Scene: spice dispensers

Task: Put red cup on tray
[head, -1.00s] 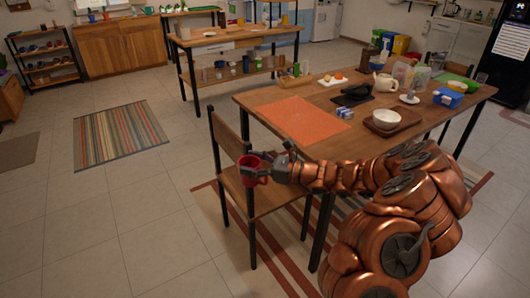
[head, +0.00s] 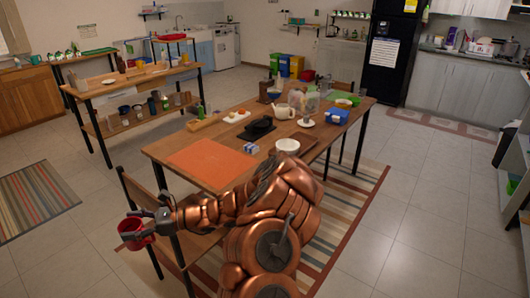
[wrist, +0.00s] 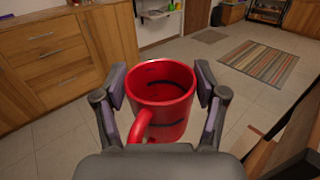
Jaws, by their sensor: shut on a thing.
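My gripper (head: 142,226) is shut on the red cup (head: 131,229) and holds it at the lower left in the head view, by the chair back and off the table. In the wrist view the cup (wrist: 168,118) stands between the two fingers, with its opening up and its handle towards the camera. It looks empty apart from dark shading inside. A brown wooden tray (head: 317,147) lies on the near table, right of centre, beside a white bowl (head: 288,146). My arm partly hides the tray's near side.
A chair (head: 140,197) stands at the table's left side. Floor to the right is clear.

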